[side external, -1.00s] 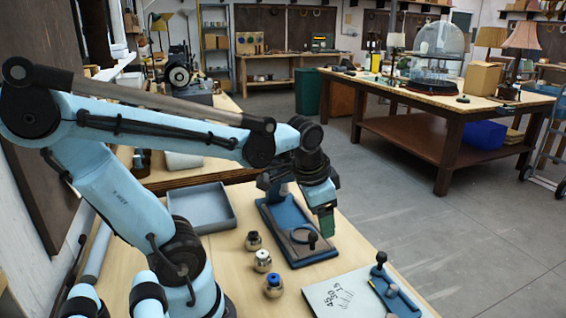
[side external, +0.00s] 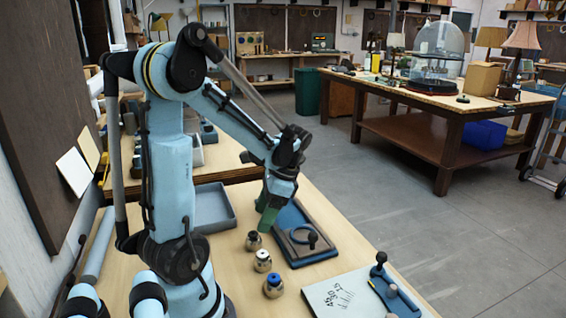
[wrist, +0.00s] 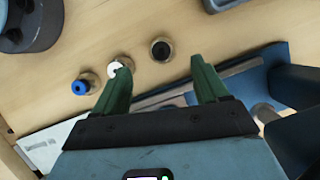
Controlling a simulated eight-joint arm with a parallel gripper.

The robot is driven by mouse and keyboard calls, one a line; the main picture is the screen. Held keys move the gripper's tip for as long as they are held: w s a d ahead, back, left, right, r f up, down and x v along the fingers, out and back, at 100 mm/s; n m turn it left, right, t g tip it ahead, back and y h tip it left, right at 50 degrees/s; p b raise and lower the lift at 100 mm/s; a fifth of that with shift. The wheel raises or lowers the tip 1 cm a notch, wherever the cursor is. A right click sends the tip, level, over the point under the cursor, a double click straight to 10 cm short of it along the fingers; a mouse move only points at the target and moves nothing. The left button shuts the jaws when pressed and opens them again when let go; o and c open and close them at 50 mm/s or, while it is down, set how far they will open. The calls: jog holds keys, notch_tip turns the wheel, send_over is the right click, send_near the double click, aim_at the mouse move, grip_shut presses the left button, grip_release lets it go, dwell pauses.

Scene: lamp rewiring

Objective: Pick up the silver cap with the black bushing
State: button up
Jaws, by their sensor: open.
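The silver cap with the black bushing (side external: 253,241) stands on the wooden bench, farthest back in a row of three caps. In the wrist view this cap (wrist: 161,50) appears just beyond the gap between the fingertips. My gripper (side external: 267,220), with green fingers, points down above the bench, close to the black-bushing cap and apart from it. In the wrist view its two fingers (wrist: 160,68) are spread with nothing between them. The cap with the white bushing (side external: 262,261) and the cap with the blue bushing (side external: 273,286) stand nearer the camera.
A blue fixture plate (side external: 318,252) with a black knob lies right of the caps. A grey tray (side external: 212,224) sits behind them to the left. A white board (side external: 325,300) with black marks lies at the front right. In the wrist view, the left finger overlaps the white-bushing cap (wrist: 113,70).

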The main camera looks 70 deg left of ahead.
aim_at(256, 233)
jog(key=shift+w+x, duration=0.15)
jog(key=shift+x, duration=1.7)
jog(key=shift+w+x, duration=0.15)
jog(key=shift+x, duration=1.65)
jog(key=shift+f, duration=0.15)
jog(key=c, duration=1.2)
